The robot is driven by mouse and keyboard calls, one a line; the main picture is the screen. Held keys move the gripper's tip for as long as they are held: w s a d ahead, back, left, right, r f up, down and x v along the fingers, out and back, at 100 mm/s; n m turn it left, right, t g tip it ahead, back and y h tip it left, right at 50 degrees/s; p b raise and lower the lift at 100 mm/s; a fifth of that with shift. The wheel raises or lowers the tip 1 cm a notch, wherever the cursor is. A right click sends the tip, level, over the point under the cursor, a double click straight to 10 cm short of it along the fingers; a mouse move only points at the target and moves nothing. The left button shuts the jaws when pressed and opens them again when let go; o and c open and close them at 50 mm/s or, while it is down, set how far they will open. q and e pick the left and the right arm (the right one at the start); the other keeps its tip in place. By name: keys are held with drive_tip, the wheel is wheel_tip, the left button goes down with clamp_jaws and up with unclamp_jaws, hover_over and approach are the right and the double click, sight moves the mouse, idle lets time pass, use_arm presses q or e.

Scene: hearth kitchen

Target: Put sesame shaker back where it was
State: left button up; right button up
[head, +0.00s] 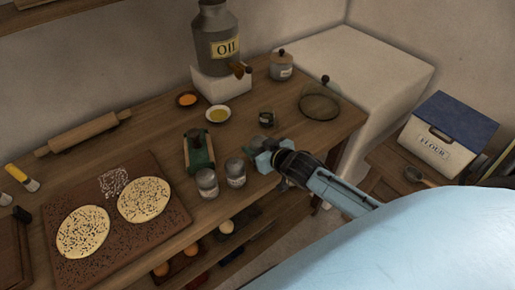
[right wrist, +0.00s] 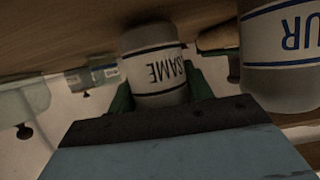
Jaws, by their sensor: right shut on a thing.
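The sesame shaker, a grey cylinder with a white label, shows in the right wrist view (right wrist: 156,68) between my green fingers. My right gripper (head: 258,146) is shut on it near the table's front right. In the head view the fingers and wrist mostly hide the shaker. I cannot tell whether its base touches the wood. A second labelled shaker (head: 235,173) stands close beside the gripper, and a third (head: 206,183) stands to its left. A shaker with "UR" on its label (right wrist: 282,45) is near in the right wrist view. My left gripper is not in view.
A green device (head: 199,152) stands behind the shakers. A small dark jar (head: 266,119), a yellow bowl (head: 218,115) and a sieve (head: 319,103) lie farther back. The board (head: 180,218) with two seeded flatbreads fills the left. Bare wood (head: 310,140) shows right of the gripper.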

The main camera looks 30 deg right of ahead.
drive_tip(key=shift+f, duration=0.25)
drive_tip(key=shift+f, duration=0.2)
drive_tip(key=o, duration=1)
drive_tip(key=shift+o, duration=0.2)
drive_tip(key=shift+r, duration=0.15)
drive_tip(key=shift+s+r, duration=0.1)
drive_tip(key=shift+s, duration=0.1)
drive_tip(key=p+v, duration=0.1)
drive_tip(key=v, duration=1)
drive_tip(key=shift+s+r, duration=0.15)
drive_tip(key=shift+s, duration=0.05)
